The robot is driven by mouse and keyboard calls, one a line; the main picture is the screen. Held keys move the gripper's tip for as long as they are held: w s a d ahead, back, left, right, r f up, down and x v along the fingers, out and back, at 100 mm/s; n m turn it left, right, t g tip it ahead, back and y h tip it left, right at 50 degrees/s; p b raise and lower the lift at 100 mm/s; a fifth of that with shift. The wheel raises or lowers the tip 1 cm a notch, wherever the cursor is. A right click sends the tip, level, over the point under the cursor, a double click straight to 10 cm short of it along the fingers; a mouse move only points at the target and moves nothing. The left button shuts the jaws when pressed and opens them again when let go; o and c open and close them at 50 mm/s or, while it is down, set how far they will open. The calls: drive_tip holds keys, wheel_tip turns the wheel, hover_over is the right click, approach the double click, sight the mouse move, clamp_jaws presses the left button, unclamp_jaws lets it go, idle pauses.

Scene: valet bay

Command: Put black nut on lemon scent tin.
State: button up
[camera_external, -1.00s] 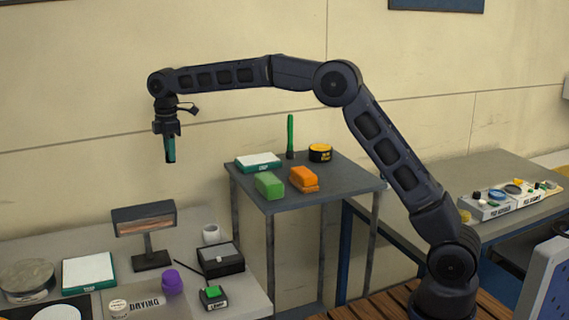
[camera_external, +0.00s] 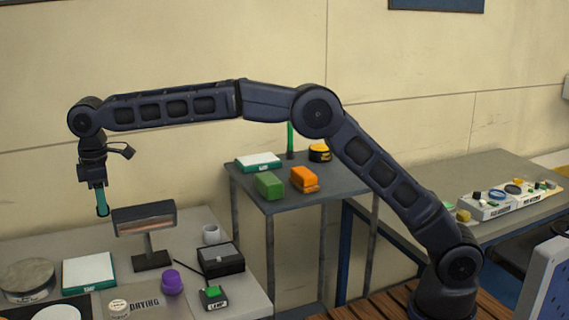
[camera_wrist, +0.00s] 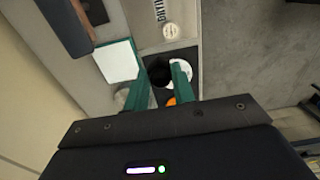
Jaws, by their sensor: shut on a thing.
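My gripper (camera_external: 103,208) hangs pointing down above the left bench, left of the heat lamp. It is shut on a small black nut (camera_wrist: 158,72), held between the two teal fingers in the wrist view. In the external view the nut is only a dark spot at the fingertips. I cannot tell for sure which tin is the lemon scent one, as the labels are too small to read. A small pale round tin (camera_external: 118,307) stands by the DRYING sign and also shows in the wrist view (camera_wrist: 172,31). A wide grey-lidded tin (camera_external: 28,278) stands at the far left.
The heat lamp (camera_external: 148,225) stands close right of my gripper. A white-topped green box (camera_external: 90,271), a purple pot (camera_external: 171,281) and a black case (camera_external: 221,259) are on the bench. A white disc (camera_wrist: 181,70) and something orange (camera_wrist: 172,101) lie below the fingers.

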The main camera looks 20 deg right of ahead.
drive_tip(key=s+a, duration=0.2)
drive_tip(key=s, duration=0.1)
hover_over(123, 300)
wheel_tip(123, 300, down, 18)
drive_tip(key=shift+f, duration=3.5)
drive_tip(key=shift+d+f, duration=0.1)
drive_tip(key=o, duration=1)
wheel_tip(123, 300, up, 12)
drive_tip(key=shift+r, duration=0.1)
